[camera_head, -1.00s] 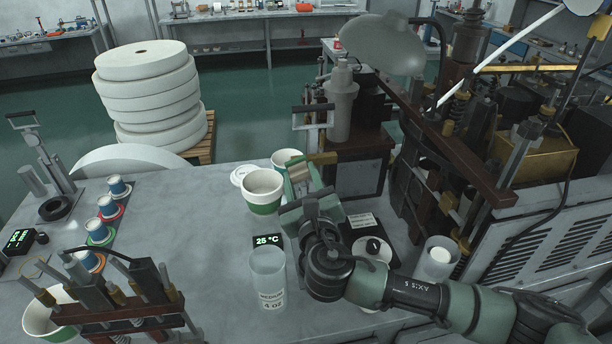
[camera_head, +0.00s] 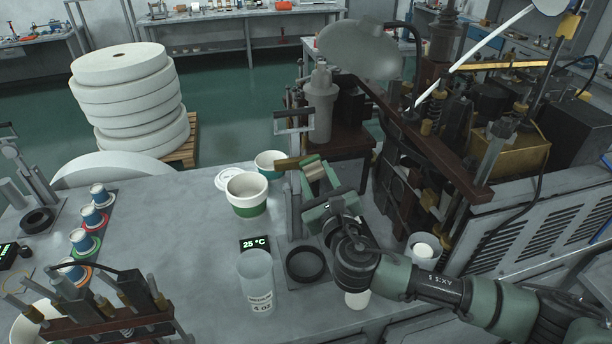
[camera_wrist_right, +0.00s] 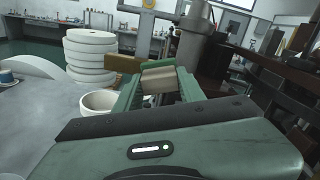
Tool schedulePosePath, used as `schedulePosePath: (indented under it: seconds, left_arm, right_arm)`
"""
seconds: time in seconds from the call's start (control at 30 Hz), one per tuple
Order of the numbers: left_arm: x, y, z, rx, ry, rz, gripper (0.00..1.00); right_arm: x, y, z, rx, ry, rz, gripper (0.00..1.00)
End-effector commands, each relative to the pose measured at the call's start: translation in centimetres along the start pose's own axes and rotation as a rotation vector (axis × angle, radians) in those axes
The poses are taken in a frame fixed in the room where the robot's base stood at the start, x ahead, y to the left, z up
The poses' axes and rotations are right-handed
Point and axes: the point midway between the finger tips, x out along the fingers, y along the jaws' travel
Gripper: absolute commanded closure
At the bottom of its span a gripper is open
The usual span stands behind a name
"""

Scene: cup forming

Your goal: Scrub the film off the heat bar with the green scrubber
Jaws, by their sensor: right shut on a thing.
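My right gripper (camera_head: 316,174) is shut on a tan block, the scrubber (camera_head: 315,171). In the right wrist view the block (camera_wrist_right: 158,82) sits between my green fingers; I cannot separate any green pad from them. A brass-coloured bar, the heat bar (camera_head: 287,164), lies just behind the block. Its left part (camera_wrist_right: 122,64) shows and its right part is hidden by the block and gripper. The two look touching or nearly so; I cannot tell which. Any film on the bar is too small to make out. My left gripper is not in view.
A grey press handle (camera_head: 294,117) rises behind the bar. White-green cups (camera_head: 247,206) stand to its left. A clear measuring cup (camera_head: 257,290), a black ring (camera_head: 307,264) and a 25 °C display (camera_head: 255,243) are nearer. Dark machinery crowds the right.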

Motion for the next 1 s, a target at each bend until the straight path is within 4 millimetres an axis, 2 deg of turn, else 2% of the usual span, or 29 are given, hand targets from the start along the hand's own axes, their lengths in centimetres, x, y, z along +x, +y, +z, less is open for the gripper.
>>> schedulePosePath:
  seconds: [0.07,0.2,0.6,0.87,1.0]
  left_arm:
    - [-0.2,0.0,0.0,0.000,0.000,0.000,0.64]
    - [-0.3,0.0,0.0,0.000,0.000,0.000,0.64]
    - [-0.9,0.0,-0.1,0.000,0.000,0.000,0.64]
    - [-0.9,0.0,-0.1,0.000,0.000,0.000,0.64]
    - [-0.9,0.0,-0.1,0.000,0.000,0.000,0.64]
  right_arm:
    - [0.0,-0.9,-0.2,-0.002,0.001,-0.006,0.93]
    - [0.0,-0.9,-0.2,0.000,-0.001,-0.003,0.93]
    - [0.2,2.3,1.0,0.002,-0.001,0.001,0.93]
    - [0.2,3.2,1.3,0.000,-0.003,0.002,0.93]
    - [0.1,4.3,1.7,0.002,-0.002,0.002,0.93]
